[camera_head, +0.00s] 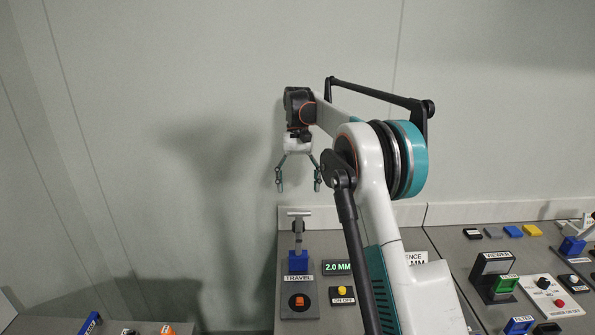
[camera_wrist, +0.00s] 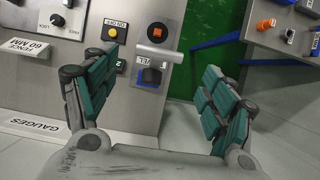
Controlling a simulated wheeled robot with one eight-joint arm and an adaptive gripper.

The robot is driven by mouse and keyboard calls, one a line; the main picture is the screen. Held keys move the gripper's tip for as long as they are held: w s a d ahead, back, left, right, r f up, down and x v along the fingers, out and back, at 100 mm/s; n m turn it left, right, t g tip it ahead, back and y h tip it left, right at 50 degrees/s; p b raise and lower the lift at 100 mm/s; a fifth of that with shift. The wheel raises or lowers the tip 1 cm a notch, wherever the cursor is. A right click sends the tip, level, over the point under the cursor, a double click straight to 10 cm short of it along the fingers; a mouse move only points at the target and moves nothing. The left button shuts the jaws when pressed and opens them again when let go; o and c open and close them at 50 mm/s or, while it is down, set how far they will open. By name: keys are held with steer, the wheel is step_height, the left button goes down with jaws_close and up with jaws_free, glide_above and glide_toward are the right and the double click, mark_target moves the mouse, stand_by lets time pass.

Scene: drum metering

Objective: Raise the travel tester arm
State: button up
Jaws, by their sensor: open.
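The travel tester stands on the left of the grey panel in the camera_head view. It has a blue block (camera_head: 298,262), a grey arm (camera_head: 298,238) that appears upright from it, and a pale crossbar (camera_head: 298,213) on top. A TRAVEL label (camera_head: 299,279) and an orange knob (camera_head: 299,301) are below it. My gripper (camera_head: 298,183) points down, open and empty, above the crossbar in the picture and apart from it. The wrist view shows both fingers of my gripper (camera_wrist: 160,65) spread. A grey bar between them there may be the crossbar; I cannot tell.
A display (camera_head: 337,267) reading 2.0 MM and a yellow button (camera_head: 342,291) are right of the tester. My arm covers part of the panel. A wall stands behind.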

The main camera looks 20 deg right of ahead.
steer(key=shift+v, duration=2.35)
steer(key=shift+s+a, duration=0.1)
steer(key=shift+a, duration=0.15)
steer(key=s+a+r+n+t+h+b, duration=0.1)
steer(key=s+a+t+b, duration=0.15)
steer(key=s, duration=0.75)
steer(key=s+a+r+n+t+b, duration=0.1)
steer(key=s+a+t+b, duration=0.2)
steer(key=s, duration=0.6)
steer(key=s+a+f+n+t+b, duration=0.1)
steer(key=s+f+t+b, duration=0.2)
steer(key=s+f, duration=1.3)
steer(key=s+t, duration=0.3)
steer(key=shift+a+n+b, duration=0.25)
steer(key=shift+n+b, duration=0.05)
steer(key=shift+b, duration=0.1)
steer(key=shift+f, duration=0.15)
